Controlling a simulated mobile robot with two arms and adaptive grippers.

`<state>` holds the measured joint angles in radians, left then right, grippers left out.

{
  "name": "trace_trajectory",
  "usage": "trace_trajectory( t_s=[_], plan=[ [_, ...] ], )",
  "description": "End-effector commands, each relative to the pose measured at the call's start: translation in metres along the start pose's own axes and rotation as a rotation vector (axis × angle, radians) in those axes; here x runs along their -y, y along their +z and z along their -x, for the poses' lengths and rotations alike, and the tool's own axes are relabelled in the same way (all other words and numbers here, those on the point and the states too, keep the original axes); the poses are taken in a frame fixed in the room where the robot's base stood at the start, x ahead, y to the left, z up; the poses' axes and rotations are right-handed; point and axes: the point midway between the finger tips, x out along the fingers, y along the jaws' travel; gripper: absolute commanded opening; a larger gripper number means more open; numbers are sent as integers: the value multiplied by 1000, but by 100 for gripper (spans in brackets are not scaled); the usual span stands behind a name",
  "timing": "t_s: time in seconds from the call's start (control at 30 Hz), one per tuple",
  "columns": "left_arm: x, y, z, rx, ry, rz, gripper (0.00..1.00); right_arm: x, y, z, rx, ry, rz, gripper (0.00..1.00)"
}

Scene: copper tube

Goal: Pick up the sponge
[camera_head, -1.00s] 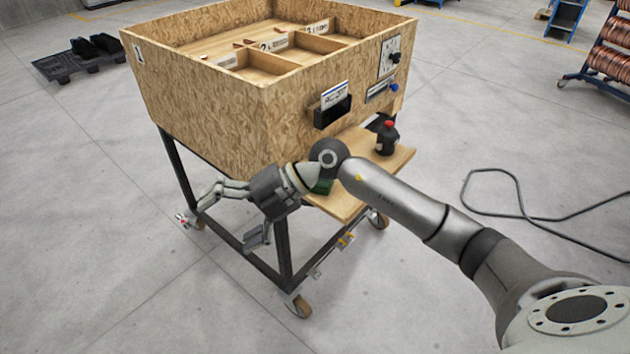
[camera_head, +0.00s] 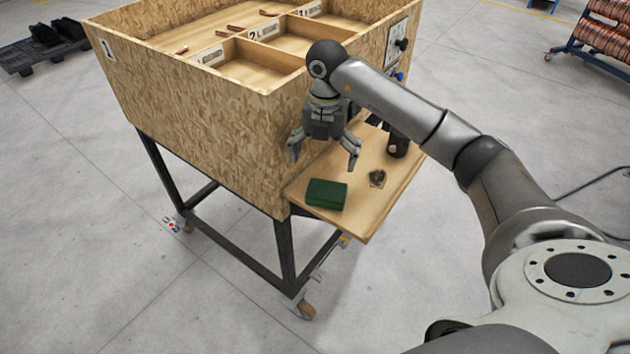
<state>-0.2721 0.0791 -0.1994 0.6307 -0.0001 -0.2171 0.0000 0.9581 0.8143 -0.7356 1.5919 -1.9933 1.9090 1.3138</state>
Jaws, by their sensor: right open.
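The sponge (camera_head: 326,194) is a dark green block lying flat near the front left corner of the wooden side shelf (camera_head: 362,219). My right gripper (camera_head: 324,162) points down above the shelf, just behind the sponge in the picture. Its fingers are spread apart with nothing between them, and they appear clear of the sponge. My left gripper is not in view.
A dark bottle (camera_head: 397,146) and a small dark mesh-like item (camera_head: 377,178) are on the shelf right of the sponge. Bare floor lies in front.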

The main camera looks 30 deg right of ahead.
Motion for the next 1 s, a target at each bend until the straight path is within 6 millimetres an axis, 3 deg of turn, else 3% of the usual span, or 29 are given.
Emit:
trace_trajectory(
  t_s=[0.13,0.3,0.43,0.57,0.8,1.0],
  plan=[
    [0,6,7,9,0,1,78,2,0,-14,-2,-9,-4,100],
    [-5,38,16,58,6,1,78,2,0,-41,-3,-7,-3,100],
    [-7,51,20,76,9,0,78,2,0,-53,0,-5,-2,100],
    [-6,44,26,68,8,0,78,2,0,-60,-2,-5,-3,100],
    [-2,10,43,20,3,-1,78,6,0,-93,-3,-6,-3,100],
    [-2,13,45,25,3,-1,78,6,1,-108,0,-5,-1,100]
  ],
)
